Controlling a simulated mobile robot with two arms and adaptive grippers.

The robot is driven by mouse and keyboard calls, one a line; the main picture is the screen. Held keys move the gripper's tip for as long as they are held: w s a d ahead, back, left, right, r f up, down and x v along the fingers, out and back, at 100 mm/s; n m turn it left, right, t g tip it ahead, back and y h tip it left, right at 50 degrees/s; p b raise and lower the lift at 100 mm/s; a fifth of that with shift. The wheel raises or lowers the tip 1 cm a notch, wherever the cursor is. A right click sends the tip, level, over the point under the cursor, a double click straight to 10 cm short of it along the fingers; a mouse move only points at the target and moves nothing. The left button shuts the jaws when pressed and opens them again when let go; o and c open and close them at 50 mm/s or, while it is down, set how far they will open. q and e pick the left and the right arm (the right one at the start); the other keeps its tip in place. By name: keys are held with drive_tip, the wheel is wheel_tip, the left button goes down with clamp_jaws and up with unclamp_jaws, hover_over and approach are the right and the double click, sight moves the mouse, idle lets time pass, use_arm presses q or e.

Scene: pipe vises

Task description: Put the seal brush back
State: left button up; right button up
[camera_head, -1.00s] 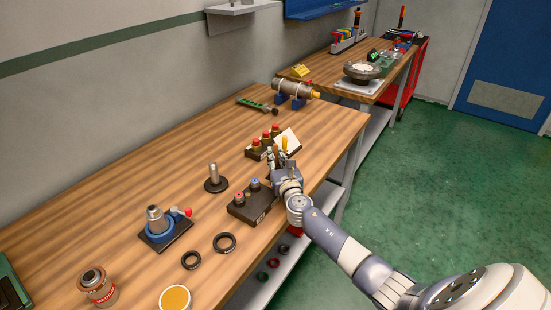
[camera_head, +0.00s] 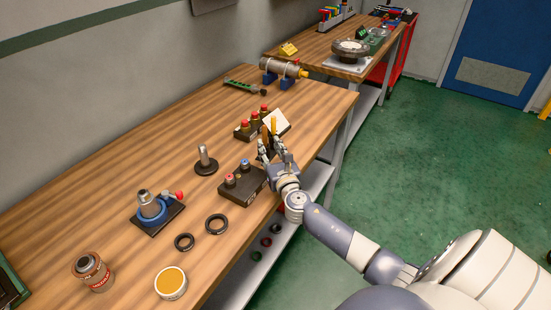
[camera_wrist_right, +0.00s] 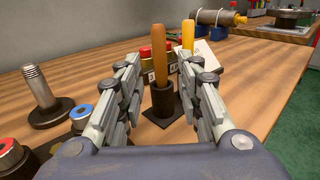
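A wooden handle (camera_wrist_right: 160,62) stands upright in a black cup-like holder (camera_wrist_right: 162,98) with a square base, in the right wrist view. It looks like the seal brush's handle, but any bristles are hidden in the holder. My right gripper (camera_wrist_right: 162,72) is open, with one finger on each side of the handle and visible gaps to it. In the head view, my right gripper (camera_head: 273,148) is at the bench's right edge and partly hides the holder. My left gripper is not in view.
A yellow handle (camera_wrist_right: 188,36) and a red-capped block (camera_head: 252,124) stand just beyond. A dark block with knobs (camera_head: 240,188) and a metal post (camera_head: 205,160) are close on the left. Black rings (camera_head: 216,224) and a tin (camera_head: 171,282) lie nearer.

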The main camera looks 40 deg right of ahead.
drive_tip(key=v, duration=0.6)
idle(0.5)
